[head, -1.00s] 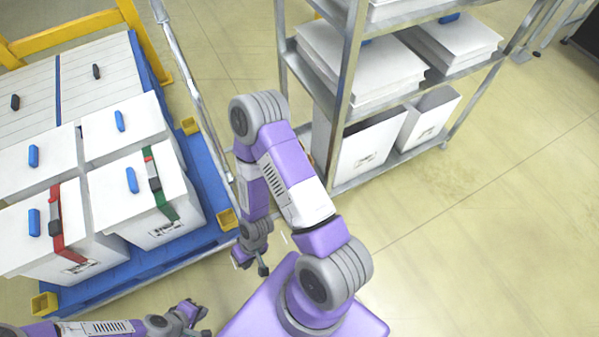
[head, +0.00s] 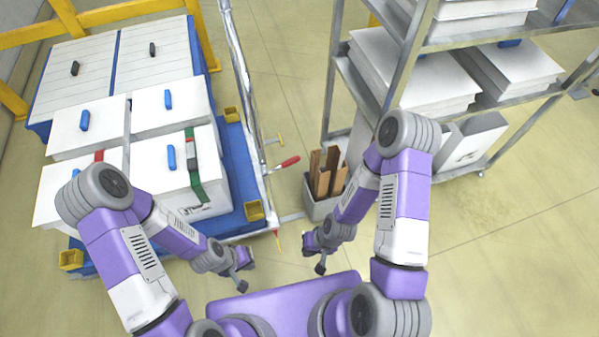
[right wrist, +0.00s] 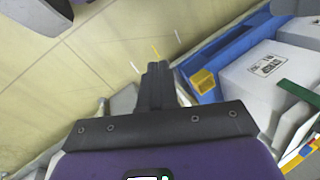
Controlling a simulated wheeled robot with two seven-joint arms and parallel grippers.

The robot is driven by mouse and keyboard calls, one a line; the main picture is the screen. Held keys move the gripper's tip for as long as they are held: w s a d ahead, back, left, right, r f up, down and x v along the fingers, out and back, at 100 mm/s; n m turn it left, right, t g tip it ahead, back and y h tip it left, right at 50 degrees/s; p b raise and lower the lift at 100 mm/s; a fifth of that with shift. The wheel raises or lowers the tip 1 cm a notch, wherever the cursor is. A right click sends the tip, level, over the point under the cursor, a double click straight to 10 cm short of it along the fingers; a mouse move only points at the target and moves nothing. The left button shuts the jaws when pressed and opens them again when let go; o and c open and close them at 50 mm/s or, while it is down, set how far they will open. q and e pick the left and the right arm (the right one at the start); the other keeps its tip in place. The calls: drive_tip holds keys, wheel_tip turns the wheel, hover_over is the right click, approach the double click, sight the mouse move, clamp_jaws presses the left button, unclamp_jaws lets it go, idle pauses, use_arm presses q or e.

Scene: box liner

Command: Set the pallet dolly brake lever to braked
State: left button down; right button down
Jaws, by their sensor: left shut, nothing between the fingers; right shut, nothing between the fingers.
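The blue pallet dolly (head: 239,165) stands at the left with white boxes on it. A lever with a red handle (head: 288,162) sticks out to the right from the metal rail at the dolly's right side, slanting slightly up. My left gripper (head: 245,262) is shut and empty, below the dolly's front right corner. My right gripper (head: 310,243) is shut and empty, below the red handle and apart from it. In the right wrist view, the closed fingers (right wrist: 157,72) point over bare floor, beside the dolly's yellow corner (right wrist: 204,82). The lever is not clearly visible there.
A metal shelf rack (head: 332,80) with white boxes stands at the right. A grey bin (head: 318,207) with brown cardboard pieces stands between rack and dolly, close to my right arm. Floor at far right is clear.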

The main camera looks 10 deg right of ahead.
drive_tip(key=s+a+f+m+g+y, duration=0.3)
drive_tip(key=s+a+f+g, duration=0.1)
drive_tip(key=f, duration=0.1)
drive_tip(key=w+a+r+m+t+y, duration=0.2)
drive_tip(key=w+a+m+t+y, duration=0.5)
drive_tip(key=w+y, duration=0.35)
drive_tip(key=w+d+m+t+h, duration=0.5)
drive_tip(key=d+m+t, duration=0.2)
drive_tip(key=t, duration=0.3)
drive_tip(key=w+d+m+t+h, duration=0.4)
drive_tip(key=d+m+t+h, duration=0.1)
drive_tip(key=d+m+t, duration=0.3)
drive_tip(key=shift+w+d+t, duration=0.4)
drive_tip(key=shift+d+t, duration=0.35)
drive_tip(key=shift+t, duration=0.25)
drive_tip(key=shift+h, duration=0.35)
